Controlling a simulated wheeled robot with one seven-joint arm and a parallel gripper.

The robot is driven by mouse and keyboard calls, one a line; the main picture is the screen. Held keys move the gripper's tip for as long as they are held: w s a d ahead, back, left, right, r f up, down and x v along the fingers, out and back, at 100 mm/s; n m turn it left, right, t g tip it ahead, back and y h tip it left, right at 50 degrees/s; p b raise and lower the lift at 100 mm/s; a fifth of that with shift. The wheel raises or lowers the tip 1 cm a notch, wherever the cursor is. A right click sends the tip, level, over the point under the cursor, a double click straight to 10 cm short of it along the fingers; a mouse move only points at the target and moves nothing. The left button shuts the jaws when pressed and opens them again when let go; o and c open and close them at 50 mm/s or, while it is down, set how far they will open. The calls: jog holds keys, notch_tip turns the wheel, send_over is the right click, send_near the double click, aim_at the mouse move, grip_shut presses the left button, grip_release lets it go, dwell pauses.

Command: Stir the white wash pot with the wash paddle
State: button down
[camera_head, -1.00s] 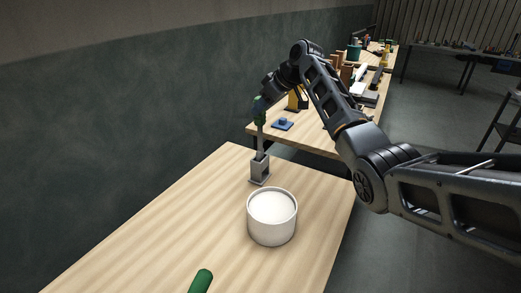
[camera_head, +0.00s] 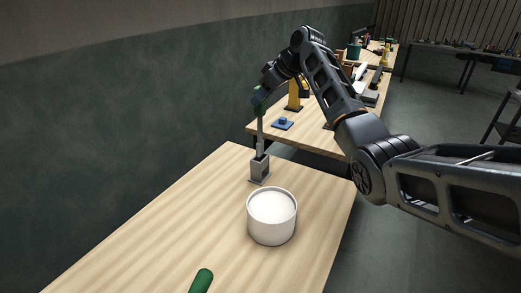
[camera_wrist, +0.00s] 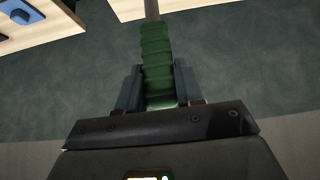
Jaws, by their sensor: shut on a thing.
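The white wash pot (camera_head: 271,222) stands upright on the near wooden table, with pale contents inside its rim. The wash paddle has a green handle and a thin grey shaft (camera_head: 260,132). My gripper (camera_head: 259,97) is shut on the green handle, beyond the pot and above it. The shaft runs down into a grey box-shaped holder (camera_head: 260,171) behind the pot; the paddle's lower end is hidden there. In the wrist view the ribbed green handle (camera_wrist: 157,55) sits between the two blue-grey fingers of my gripper (camera_wrist: 158,88).
A green cylinder (camera_head: 201,281) shows at the near edge of the picture. The near table (camera_head: 170,232) is otherwise clear around the pot. A second table (camera_head: 315,135) behind carries a blue block (camera_head: 283,124), a yellow item (camera_head: 294,95) and several other things. A wall runs along the left.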

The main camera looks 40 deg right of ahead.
jog(key=shift+r, duration=0.2)
jog(key=shift+r, duration=1.6)
dwell(1.0)
